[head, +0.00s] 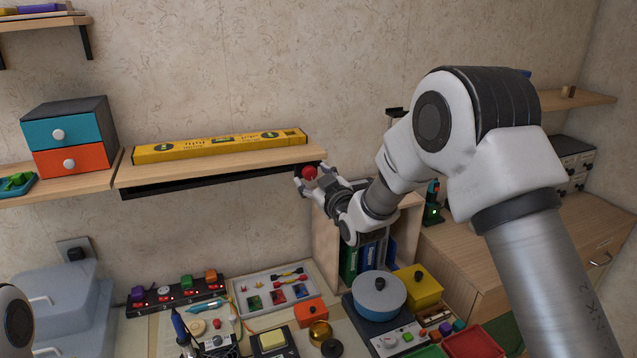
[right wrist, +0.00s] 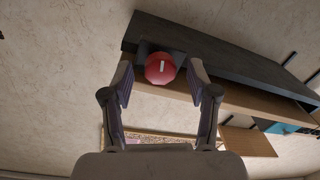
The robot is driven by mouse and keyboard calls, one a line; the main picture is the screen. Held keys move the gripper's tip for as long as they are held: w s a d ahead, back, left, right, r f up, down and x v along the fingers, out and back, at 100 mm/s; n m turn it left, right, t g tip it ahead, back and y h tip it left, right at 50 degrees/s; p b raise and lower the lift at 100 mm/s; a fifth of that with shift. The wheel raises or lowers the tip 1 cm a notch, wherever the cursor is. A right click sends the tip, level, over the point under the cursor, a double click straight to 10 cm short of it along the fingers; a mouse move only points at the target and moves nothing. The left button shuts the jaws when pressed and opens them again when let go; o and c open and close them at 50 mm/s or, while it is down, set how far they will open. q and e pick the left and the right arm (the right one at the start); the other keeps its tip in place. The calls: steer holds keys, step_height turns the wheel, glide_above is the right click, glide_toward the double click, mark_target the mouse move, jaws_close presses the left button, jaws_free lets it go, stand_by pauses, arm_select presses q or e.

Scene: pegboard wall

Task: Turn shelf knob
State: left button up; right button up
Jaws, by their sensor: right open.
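The red shelf knob (head: 309,173) sits at the right end of the dark rail under the wooden shelf (head: 220,164). In the right wrist view the round red knob (right wrist: 160,68) faces me and has a short pale mark, nearly upright in the picture. My right gripper (head: 308,178) is open at the knob. In the right wrist view its two fingertips (right wrist: 160,75) lie on either side of the knob, with a visible gap on each side. My left gripper is not in view; only a part of my left arm shows at the lower left edge.
A yellow spirit level (head: 220,146) lies on the shelf above the knob. A teal and orange drawer box (head: 70,137) stands on the left shelf. Green and blue binders (head: 367,258) stand below my right arm.

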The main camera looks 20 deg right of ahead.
steer(key=s+d, duration=0.1)
steer(key=s, duration=1)
steer(key=shift+s, duration=0.25)
steer(key=shift+w+r, duration=0.1)
step_height(320, 180, up, 7)
steer(key=w+d+m+t+h, duration=0.1)
steer(key=w+m+t, duration=0.1)
steer(key=m+t, duration=0.25)
steer(key=b, duration=0.1)
glide_toward(311, 174)
steer(key=w, duration=0.2)
steer(key=p+x, duration=0.2)
steer(key=x, duration=0.1)
steer(key=shift+w+r+t, duration=0.1)
steer(key=shift+r+t, duration=0.15)
steer(key=shift+r, duration=0.1)
steer(key=w, duration=0.3)
steer(key=shift+w+a+r+p, duration=0.1)
steer(key=shift+w+r+p, duration=0.1)
steer(key=shift+w+p, duration=0.2)
steer(key=shift+s+r, duration=0.1)
steer(key=shift+s, duration=0.15)
steer(key=shift+c, duration=1)
jaws_close()
